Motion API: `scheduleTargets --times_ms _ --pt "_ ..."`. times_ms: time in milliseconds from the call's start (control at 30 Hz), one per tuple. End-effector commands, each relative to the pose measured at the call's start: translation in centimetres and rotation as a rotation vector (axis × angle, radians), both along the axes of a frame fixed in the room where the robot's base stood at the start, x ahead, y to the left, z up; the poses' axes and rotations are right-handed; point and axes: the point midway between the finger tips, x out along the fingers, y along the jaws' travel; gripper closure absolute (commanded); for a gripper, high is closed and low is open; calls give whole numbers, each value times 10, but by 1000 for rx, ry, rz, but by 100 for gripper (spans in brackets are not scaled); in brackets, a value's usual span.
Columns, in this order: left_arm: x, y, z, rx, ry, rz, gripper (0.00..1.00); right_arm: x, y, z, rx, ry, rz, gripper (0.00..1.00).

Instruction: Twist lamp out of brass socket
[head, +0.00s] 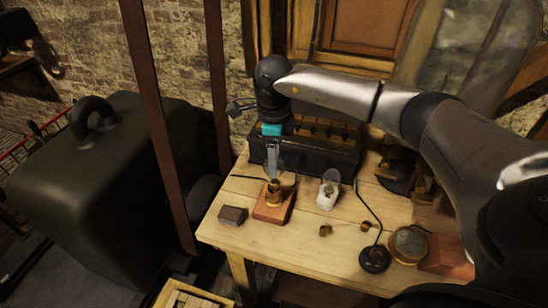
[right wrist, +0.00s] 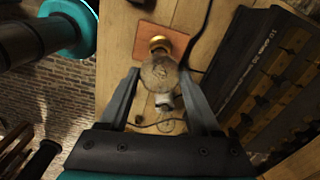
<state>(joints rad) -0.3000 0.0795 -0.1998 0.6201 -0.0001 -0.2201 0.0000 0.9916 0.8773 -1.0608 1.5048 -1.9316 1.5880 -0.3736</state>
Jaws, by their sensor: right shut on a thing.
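The brass socket (head: 274,187) stands upright on a reddish square base (head: 271,208) near the left front of the wooden table. It also shows in the right wrist view (right wrist: 158,42). The lamp (right wrist: 160,73) has a rounded glass bulb, with its neck toward the brass socket. My right gripper (head: 274,172) reaches down from above and is shut on the lamp, with one finger on each side of the glass. In the head view the fingers mostly hide the lamp. Whether the lamp is still seated in the socket cannot be told. My left gripper is not in view.
A long dark box (head: 325,158) stands close behind. A dark block (head: 233,215) lies left of the base, a whitish object (head: 328,192) right of it. Small brass pieces (head: 325,230) and a black corded disc (head: 374,259) lie further right. The table front is partly clear.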

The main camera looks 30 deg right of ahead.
Motion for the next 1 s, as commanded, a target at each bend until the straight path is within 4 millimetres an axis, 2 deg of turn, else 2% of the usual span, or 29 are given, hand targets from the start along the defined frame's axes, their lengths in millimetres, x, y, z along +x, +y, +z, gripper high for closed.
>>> scheduleTargets --times_ms 567,1000 --pt "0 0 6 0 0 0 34 0 0 8 -1 -1 0 100" --pt "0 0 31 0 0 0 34 0 0 42 0 -2 0 100"
